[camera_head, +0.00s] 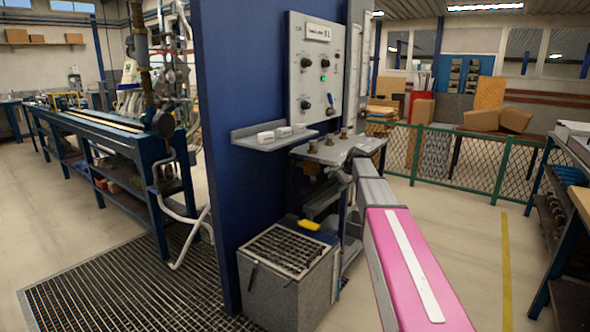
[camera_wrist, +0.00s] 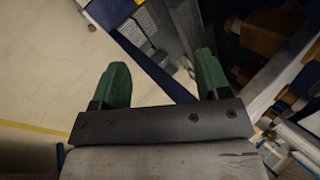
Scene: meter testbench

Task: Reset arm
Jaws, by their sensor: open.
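My gripper shows in the wrist view (camera_wrist: 160,85) with its two green fingers spread wide apart and nothing between them. In the head view my arm, pink and grey, reaches forward from the lower right toward the metal bench (camera_head: 340,150). The end of the arm is near the right side of that bench, and the fingers cannot be made out there. Above the bench is a light control panel (camera_head: 318,75) with dark knobs and a green light, fixed to a blue wall (camera_head: 240,60).
A small shelf (camera_head: 275,137) with white items juts from the blue wall. A grey bin (camera_head: 285,285) with a grated top stands on the floor grating (camera_head: 140,285). A green mesh fence (camera_head: 460,165) is behind, and shelving (camera_head: 565,215) stands at right. The floor between is clear.

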